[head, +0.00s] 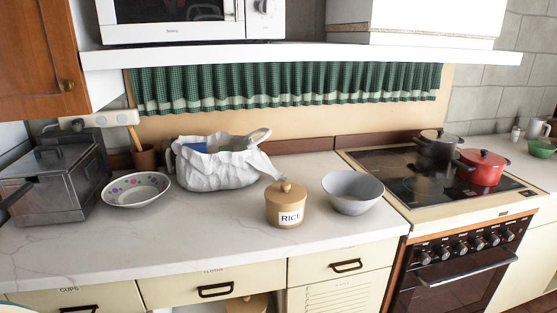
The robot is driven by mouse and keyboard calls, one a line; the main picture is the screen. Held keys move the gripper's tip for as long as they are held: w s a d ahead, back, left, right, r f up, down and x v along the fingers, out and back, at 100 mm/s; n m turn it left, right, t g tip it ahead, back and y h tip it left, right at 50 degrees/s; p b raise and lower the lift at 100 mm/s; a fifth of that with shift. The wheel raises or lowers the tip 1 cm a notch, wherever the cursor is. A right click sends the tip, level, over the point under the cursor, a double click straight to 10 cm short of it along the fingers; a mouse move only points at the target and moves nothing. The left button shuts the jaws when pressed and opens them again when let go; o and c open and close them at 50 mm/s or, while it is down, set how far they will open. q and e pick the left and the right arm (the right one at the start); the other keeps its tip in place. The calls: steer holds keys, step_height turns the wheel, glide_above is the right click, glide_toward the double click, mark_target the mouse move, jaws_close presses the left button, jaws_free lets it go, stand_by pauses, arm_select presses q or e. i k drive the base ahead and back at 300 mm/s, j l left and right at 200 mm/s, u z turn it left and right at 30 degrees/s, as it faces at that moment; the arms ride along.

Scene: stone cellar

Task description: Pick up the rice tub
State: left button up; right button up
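The rice tub (287,204) is a tan, round, lidded tub with a knob on top and a white label reading RICE. It stands upright on the white marble-look counter (200,240), close to the front edge. A grey bowl (353,193) stands just to its right, and a white bag is behind it to the left. Neither of my grippers shows in the head view.
A crumpled white bag (215,166), a patterned bowl (136,190) and a grey metal box (58,186) stand to the left. A hob (412,186) with a red pot (481,170) and a dark pot (436,150) is at right. A shelf (300,52) overhangs the back. Counter front-left of the tub is clear.

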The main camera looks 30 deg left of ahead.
mark_target(281, 218)
steer(key=k+j+u, duration=0.4)
steer(key=j, duration=0.25)
steer(key=j+u, duration=0.2)
steer(key=j, duration=0.15)
steer(key=k+j+u, duration=0.2)
steer(key=j, duration=0.2)
steer(key=i, duration=0.1)
